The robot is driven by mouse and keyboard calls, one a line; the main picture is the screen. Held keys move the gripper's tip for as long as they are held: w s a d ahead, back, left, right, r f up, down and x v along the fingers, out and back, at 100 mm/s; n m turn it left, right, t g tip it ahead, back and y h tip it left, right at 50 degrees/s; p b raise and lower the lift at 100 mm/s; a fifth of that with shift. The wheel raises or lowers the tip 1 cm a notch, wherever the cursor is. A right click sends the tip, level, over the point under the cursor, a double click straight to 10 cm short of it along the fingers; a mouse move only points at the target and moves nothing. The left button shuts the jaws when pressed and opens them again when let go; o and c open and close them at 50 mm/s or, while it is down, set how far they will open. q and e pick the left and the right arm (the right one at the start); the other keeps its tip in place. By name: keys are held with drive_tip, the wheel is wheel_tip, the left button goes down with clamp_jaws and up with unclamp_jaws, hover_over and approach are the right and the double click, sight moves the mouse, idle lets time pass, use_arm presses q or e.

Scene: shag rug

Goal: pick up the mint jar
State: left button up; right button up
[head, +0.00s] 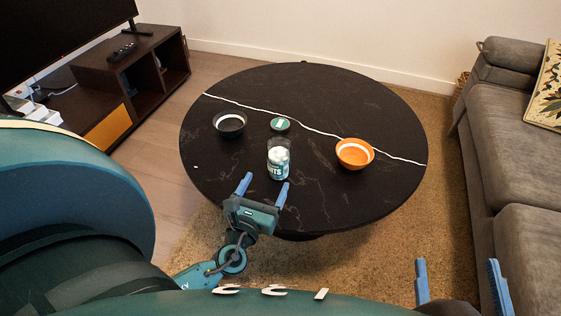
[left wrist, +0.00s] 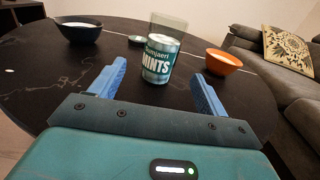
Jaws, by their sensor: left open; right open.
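The mint jar (head: 279,160) stands upright on the black round table (head: 330,205), toward its near side. It is clear on top with a teal label, and the label reads "MINTS" in the left wrist view (left wrist: 158,62). A green round lid (head: 280,124) lies on the table just behind it. My left gripper (head: 264,188) is open and empty at the near edge of the table, just short of the jar. In the left wrist view the jar shows beyond and between the blue fingers (left wrist: 160,85). My right gripper (head: 460,285) is open and empty at the bottom right, away from the table.
A dark bowl (head: 230,124) stands left of the jar and an orange bowl (head: 354,153) stands right of it. A grey sofa (head: 500,130) is at the right. A TV stand (head: 130,75) with a remote is at the left. The near right tabletop is bare.

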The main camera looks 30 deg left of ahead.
sight(275, 167)
use_arm(q)
drive_tip(key=x, duration=0.9)
drive_tip(key=shift+w+r+b, duration=0.1)
drive_tip(key=shift+w+b, duration=0.1)
drive_tip(key=shift+b, duration=0.2)
use_arm(e)
drive_tip(key=shift+a+f, duration=0.1)
